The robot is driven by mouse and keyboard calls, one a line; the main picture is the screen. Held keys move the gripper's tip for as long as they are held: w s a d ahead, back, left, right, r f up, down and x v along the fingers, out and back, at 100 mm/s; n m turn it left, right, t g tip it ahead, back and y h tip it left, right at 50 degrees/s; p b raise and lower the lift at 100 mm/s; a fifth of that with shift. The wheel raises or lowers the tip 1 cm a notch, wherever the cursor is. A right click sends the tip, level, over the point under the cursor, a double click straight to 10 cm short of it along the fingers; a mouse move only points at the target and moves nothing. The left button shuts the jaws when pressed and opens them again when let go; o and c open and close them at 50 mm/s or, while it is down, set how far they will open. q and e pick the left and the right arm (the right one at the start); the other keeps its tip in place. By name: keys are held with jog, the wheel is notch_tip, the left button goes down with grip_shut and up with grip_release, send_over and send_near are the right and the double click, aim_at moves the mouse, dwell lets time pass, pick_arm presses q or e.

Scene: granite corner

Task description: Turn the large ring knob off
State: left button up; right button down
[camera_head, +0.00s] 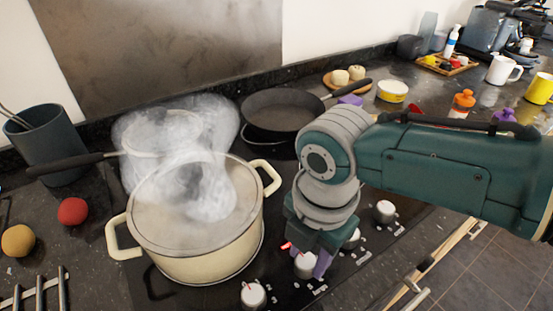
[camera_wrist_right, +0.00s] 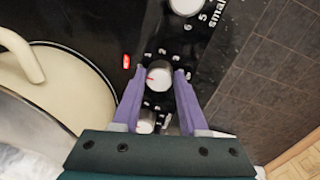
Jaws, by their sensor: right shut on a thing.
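My right gripper (camera_head: 306,264) comes down over the row of white knobs on the cooktop's front strip. Its purple fingers are shut on one white knob, which shows between the fingertips in the wrist view (camera_wrist_right: 156,76). This knob has a red pointer mark toward its left side and printed numbers around it. Its label is hidden, so I cannot read whether it is the large ring's. A red light (camera_wrist_right: 127,61) glows beside it. Another knob (camera_wrist_right: 186,5) has "small" printed near it. My left gripper is not in view.
A steaming cream pot (camera_head: 200,245) with two handles stands close left of the gripper. Other knobs stand on both sides, one nearer (camera_head: 253,295) and one farther (camera_head: 384,211). A dark pan (camera_head: 283,112) and a steaming long-handled pan (camera_head: 160,130) sit behind.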

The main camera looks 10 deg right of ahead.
aim_at(310, 262)
jog(key=shift+r, duration=0.1)
dwell(0.3)
jog(key=shift+c, duration=2.2)
grip_release()
notch_tip(310, 262, up, 10)
jog(key=p, duration=0.2)
jog(key=shift+s, duration=0.2)
jog(key=shift+d, duration=0.1)
